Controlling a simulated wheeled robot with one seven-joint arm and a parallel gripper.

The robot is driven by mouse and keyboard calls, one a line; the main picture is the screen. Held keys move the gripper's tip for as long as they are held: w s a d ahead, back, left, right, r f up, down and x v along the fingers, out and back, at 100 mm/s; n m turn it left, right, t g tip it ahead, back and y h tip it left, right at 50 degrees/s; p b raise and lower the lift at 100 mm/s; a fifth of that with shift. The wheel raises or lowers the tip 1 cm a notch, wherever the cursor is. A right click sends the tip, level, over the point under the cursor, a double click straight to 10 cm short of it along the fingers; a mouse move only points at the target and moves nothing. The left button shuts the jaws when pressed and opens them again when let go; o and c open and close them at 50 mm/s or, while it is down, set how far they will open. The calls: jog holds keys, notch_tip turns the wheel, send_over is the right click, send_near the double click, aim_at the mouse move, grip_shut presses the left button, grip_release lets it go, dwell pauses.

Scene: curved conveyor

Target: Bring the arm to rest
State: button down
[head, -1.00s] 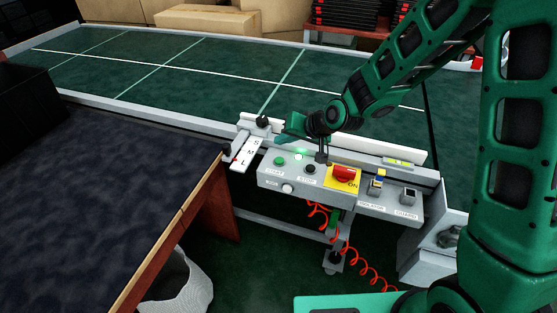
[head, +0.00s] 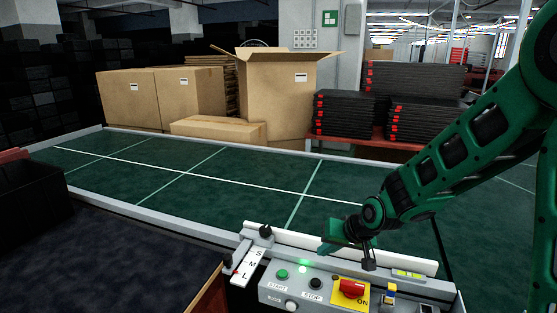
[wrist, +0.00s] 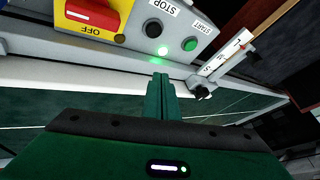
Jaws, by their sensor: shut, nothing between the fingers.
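My gripper (head: 327,248) is shut and empty. It is held above the grey control panel (head: 268,293) at the conveyor's near edge, close to the green START button (head: 282,274) and the black STOP button (head: 316,284). In the wrist view, the shut fingers (wrist: 161,78) point at the panel, just below a lit green lamp (wrist: 162,50). A gap to the panel cannot be judged exactly. My green arm reaches in from the right, bent at the wrist.
A red switch (head: 352,288) on a yellow plate and a white S-M-L slider plate (head: 250,265) flank the buttons. The green conveyor (head: 170,175) behind is empty. Cardboard boxes (head: 285,95) and black stacked trays (head: 415,85) stand beyond it. A dark table (head: 120,255) is at left.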

jog(key=s+d+r+m+g+h, duration=0.1)
jog(key=s+d+r+h, duration=0.1)
jog(key=s+d, duration=0.35)
jog(key=s+d+r+m+h, duration=0.1)
jog(key=s+d+r, duration=0.1)
jog(key=d, duration=0.7)
jog(key=s+d+r+m+g, duration=0.1)
jog(key=s+d, duration=0.3)
jog(key=s, duration=0.4)
jog(key=s+d+r+m+g, duration=0.1)
jog(key=s+d, duration=0.3)
jog(key=s, duration=0.5)
jog(key=s+d+r+m+g+h, duration=0.1)
jog(key=s+d+r+m+g, duration=0.1)
jog(key=s+d, duration=0.3)
jog(key=s+r, duration=0.1)
jog(key=s, duration=0.2)
jog(key=shift+s+r+g, duration=0.3)
jog(key=shift+s+g, duration=0.1)
